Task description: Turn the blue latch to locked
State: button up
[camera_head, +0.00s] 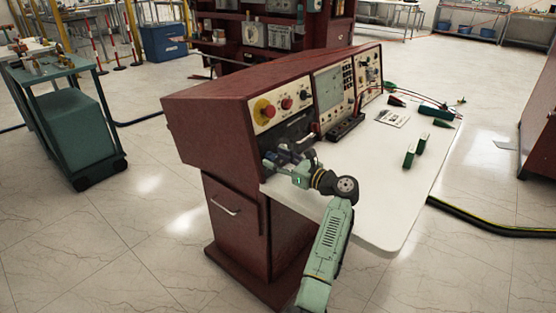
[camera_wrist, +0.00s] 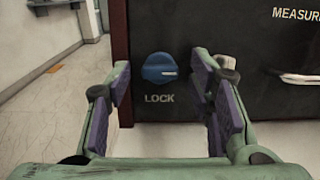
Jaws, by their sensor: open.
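The blue latch (camera_wrist: 160,68) is a round knob on a dark panel, with a light mark on its right side and the word LOCK below it. In the wrist view my gripper (camera_wrist: 162,90) is open, with one purple-padded finger on each side of the latch and a gap between pads and knob. I cannot tell how far the fingertips are from the panel. In the head view my gripper (camera_head: 276,160) is at the left end of the console's front, and the latch is hidden there.
The maroon console (camera_head: 215,115) has a white worktop (camera_head: 385,200) carrying green blocks (camera_head: 410,155), a paper and cables. In the wrist view a metal handle (camera_wrist: 302,77) sits right of the latch. A green cart (camera_head: 80,120) stands at left, with open floor between.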

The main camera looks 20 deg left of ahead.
grip_shut()
dwell(0.5)
jog(key=shift+n, duration=0.5)
jog(key=n+b, duration=0.1)
jog(key=n, duration=0.1)
jog(key=n+g+b, duration=0.1)
jog(key=n, duration=0.1)
jog(key=shift+w+f+n+g+b, duration=0.1)
jog(key=shift+n+g+b, duration=0.2)
jog(key=n+b, duration=0.1)
jog(key=n, duration=0.1)
jog(key=n+g+b, duration=0.1)
jog(key=n, duration=0.2)
jog(key=shift+d+g, duration=0.1)
jog(key=shift+g, duration=0.2)
jog(key=n+b, duration=0.1)
jog(key=n, duration=0.1)
jog(key=n+g+b, duration=0.1)
jog(key=n, duration=0.2)
jog(key=shift+w+r+h, duration=0.1)
jog(key=shift+r+h, duration=0.1)
jog(key=shift+h, duration=0.2)
jog(key=n+b, duration=0.1)
jog(key=n, duration=0.3)
jog(key=shift+r+h, duration=0.15)
jog(key=shift+h, duration=0.25)
jog(key=shift+n, duration=0.4)
